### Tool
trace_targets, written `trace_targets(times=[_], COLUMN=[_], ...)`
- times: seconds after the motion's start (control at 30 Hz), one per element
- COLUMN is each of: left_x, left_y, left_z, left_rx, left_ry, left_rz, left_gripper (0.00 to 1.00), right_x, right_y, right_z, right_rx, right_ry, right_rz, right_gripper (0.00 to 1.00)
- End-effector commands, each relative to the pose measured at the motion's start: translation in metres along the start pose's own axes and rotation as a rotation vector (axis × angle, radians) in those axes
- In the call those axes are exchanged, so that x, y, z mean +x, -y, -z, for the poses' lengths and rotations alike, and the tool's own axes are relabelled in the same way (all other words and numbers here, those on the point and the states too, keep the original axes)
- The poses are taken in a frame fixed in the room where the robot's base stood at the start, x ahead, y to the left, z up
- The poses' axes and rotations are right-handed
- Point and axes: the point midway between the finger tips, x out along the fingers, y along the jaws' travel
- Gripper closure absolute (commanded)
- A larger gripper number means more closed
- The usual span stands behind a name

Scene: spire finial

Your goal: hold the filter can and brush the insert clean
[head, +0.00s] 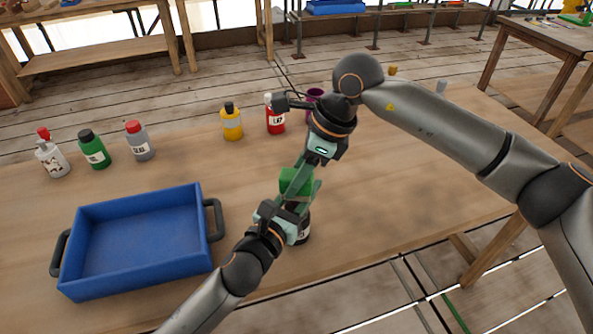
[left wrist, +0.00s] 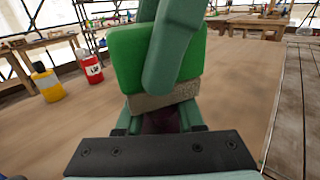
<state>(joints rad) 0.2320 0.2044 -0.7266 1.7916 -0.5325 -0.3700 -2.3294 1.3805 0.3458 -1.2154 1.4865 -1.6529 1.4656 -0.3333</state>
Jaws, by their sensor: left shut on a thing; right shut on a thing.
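The dark filter can (head: 304,233) stands near the front edge of the wooden table, mostly hidden behind my left gripper (head: 293,222), which is shut on it. The insert cannot be made out; only a dark patch (left wrist: 160,122) shows between the left fingers in the left wrist view. My right gripper (head: 301,180) comes from above and is shut on a green brush (head: 292,184). In the left wrist view the green brush (left wrist: 126,60) is tilted, its grey-brown bristles (left wrist: 165,97) just over the can. Whether they touch it I cannot tell.
A blue tray (head: 192,207) with dark handles stands empty at left. Several bottles line the back, among them a yellow one (head: 231,123) and a red one (head: 275,118). A purple cup (head: 315,94) is behind my right wrist.

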Motion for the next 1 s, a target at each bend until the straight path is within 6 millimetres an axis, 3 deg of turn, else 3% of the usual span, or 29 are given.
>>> trace_targets(times=[0.23, 0.73, 1.0], left_x=[0.0, 0.0, 0.0], left_y=[0.0, 0.0, 0.0], left_z=[0.001, 0.0, 0.0], left_rx=[-0.001, 0.0, -0.001], left_ry=[-0.001, 0.001, 0.001], left_rz=[-0.001, 0.001, 0.001], left_gripper=[1.0, 1.0, 1.0], right_x=[0.003, 0.003, 0.001], right_y=[-0.007, 0.015, 0.004], right_z=[0.002, 0.0, 0.001], right_rx=[0.001, 0.001, -0.001], right_ry=[-0.005, -0.006, -0.005], right_rz=[-0.006, -0.003, -0.004], right_gripper=[1.0, 1.0, 1.0])
